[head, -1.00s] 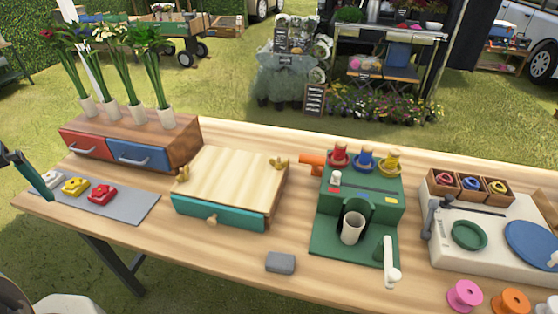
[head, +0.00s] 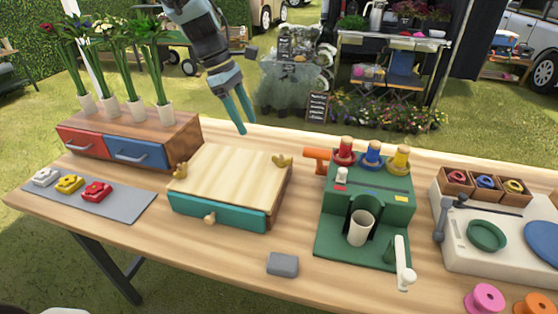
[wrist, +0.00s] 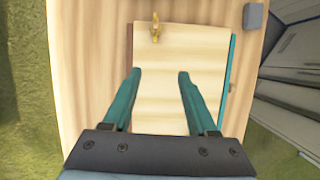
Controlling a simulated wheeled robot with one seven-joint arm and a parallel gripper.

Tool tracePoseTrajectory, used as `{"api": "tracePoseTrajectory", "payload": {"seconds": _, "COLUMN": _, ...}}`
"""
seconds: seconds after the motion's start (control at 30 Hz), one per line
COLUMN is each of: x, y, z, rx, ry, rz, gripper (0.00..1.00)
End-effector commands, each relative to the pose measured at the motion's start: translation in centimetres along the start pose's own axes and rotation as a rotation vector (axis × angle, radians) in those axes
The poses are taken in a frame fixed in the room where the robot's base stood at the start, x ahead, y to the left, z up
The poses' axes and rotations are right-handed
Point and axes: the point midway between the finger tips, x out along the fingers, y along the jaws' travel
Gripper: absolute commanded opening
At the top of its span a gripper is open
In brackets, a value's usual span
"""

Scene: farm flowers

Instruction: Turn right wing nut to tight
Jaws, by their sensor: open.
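The right wing nut (head: 282,161) is gold and sits at the back right corner of the pale wooden lid (head: 228,174) on the flower press. It also shows near the top of the wrist view (wrist: 155,28), its wings roughly along the table's length. A left wing nut (head: 181,170) sits at the lid's left edge and is not seen in the wrist view. My gripper (head: 241,127) is open and empty, pointing down above the back part of the lid. In the wrist view, the right wing nut lies beyond the fingertips (wrist: 160,75), apart from them.
The press has a teal drawer (head: 216,211) in front. A grey block (head: 283,264) lies in front of it to the right. A green machine (head: 365,205) with an orange handle stands to the right. A cabinet (head: 130,143) with flower vases on top stands to the left.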

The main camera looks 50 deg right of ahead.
Motion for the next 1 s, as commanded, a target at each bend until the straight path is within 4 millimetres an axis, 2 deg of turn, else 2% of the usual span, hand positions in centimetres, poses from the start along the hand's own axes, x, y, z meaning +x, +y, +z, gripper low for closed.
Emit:
{"api": "tracePoseTrajectory", "payload": {"seconds": 0.03, "x": 1.1, "y": 0.8, "z": 1.5, "rx": -0.012, "ry": -0.016, "rz": -0.010, "gripper": 0.58}}
{"api": "tracePoseTrajectory", "payload": {"seconds": 0.1, "x": 1.6, "y": 1.4, "z": 2.9, "rx": -0.030, "ry": -0.031, "rz": -0.020, "gripper": 0.58}}
{"api": "tracePoseTrajectory", "payload": {"seconds": 0.2, "x": 2.2, "y": 1.6, "z": 3.7, "rx": -0.043, "ry": -0.040, "rz": -0.028, "gripper": 0.58}}
{"api": "tracePoseTrajectory", "payload": {"seconds": 0.37, "x": 4.0, "y": 1.5, "z": 3.9, "rx": -0.045, "ry": -0.041, "rz": -0.030, "gripper": 0.58}}
{"api": "tracePoseTrajectory", "payload": {"seconds": 0.7, "x": 10.0, "y": 1.3, "z": 4.0, "rx": -0.043, "ry": -0.039, "rz": -0.028, "gripper": 0.58}}
{"api": "tracePoseTrajectory", "payload": {"seconds": 0.8, "x": 11.3, "y": 1.3, "z": 4.0, "rx": -0.043, "ry": -0.039, "rz": -0.027, "gripper": 0.58}}
{"api": "tracePoseTrajectory", "payload": {"seconds": 1.0, "x": 12.5, "y": 1.3, "z": 4.0, "rx": -0.043, "ry": -0.038, "rz": -0.025, "gripper": 0.58}}
